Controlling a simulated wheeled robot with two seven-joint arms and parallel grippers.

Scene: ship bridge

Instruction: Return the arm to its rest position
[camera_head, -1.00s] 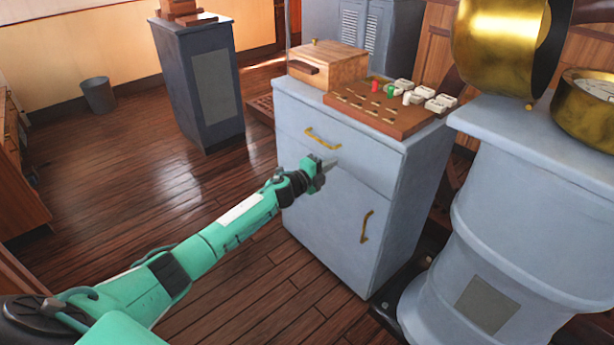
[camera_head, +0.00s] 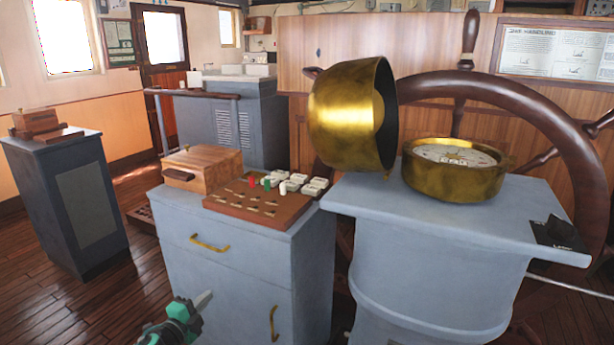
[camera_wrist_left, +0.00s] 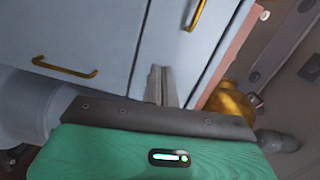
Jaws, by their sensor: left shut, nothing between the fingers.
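My left gripper (camera_head: 203,300) shows at the bottom of the head view, low in front of the grey-blue cabinet (camera_head: 240,268). Its fingers are shut and hold nothing. In the left wrist view the closed fingers (camera_wrist_left: 160,86) point toward the cabinet front (camera_wrist_left: 95,35), with brass handles on both sides of them. I cannot tell the exact gap to the cabinet. Most of my left arm is below the head view. My right gripper is not in view.
The cabinet bears a wooden box (camera_head: 203,166) and a slotted board (camera_head: 258,200) with small coloured pieces. To the right stand a grey pedestal (camera_head: 440,260), a brass compass (camera_head: 455,170) with its brass cover (camera_head: 345,115), and a ship's wheel (camera_head: 535,105). Open floor lies left.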

